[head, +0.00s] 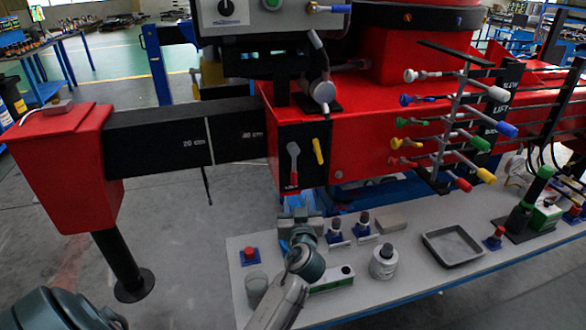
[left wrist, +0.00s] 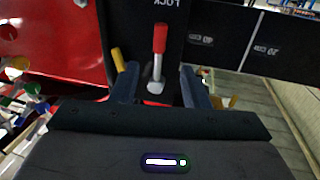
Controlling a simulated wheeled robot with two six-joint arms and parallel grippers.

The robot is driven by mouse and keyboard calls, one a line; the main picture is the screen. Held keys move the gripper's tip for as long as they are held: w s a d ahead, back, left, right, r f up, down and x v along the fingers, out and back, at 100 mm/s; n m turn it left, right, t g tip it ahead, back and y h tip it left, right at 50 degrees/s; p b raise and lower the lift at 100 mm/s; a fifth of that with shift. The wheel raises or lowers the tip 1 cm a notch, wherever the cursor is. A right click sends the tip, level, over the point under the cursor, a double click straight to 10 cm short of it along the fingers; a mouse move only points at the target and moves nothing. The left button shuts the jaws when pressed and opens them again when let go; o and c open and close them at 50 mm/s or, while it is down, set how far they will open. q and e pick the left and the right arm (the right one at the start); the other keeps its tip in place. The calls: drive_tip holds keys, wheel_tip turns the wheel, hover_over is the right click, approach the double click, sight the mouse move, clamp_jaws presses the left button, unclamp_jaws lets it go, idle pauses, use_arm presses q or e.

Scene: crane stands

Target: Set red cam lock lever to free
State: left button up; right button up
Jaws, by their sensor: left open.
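The red cam lock lever (head: 294,179) is on a black plate on the red crane body. It has a grey arm and a red grip, and it hangs down in the head view. In the left wrist view, which is upside down, the red grip (left wrist: 160,40) points up toward a LOCK label, with its grey base between my fingers. My left gripper (head: 300,213) is open and empty just below the lever in the head view. Its two fingers (left wrist: 160,88) stand apart on either side of the lever's line; contact is not visible. My right gripper is not in view.
A yellow lever (head: 318,151) sits right beside the red one, near one finger in the wrist view. A black boom (head: 180,138) extends left. Several coloured levers stand at right.

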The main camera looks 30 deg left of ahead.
sight(294, 177)
use_arm(q)
drive_tip(key=p+x, duration=0.1)
drive_tip(key=x, duration=0.4)
drive_tip(key=p+x, duration=0.2)
drive_tip(key=x, duration=0.3)
drive_tip(key=shift+w+a+r+p, duration=0.2)
drive_tip(key=shift+p, duration=0.1)
drive_tip(key=shift+w+a, duration=0.1)
drive_tip(key=shift+w, duration=0.05)
drive_tip(key=c, duration=0.9)
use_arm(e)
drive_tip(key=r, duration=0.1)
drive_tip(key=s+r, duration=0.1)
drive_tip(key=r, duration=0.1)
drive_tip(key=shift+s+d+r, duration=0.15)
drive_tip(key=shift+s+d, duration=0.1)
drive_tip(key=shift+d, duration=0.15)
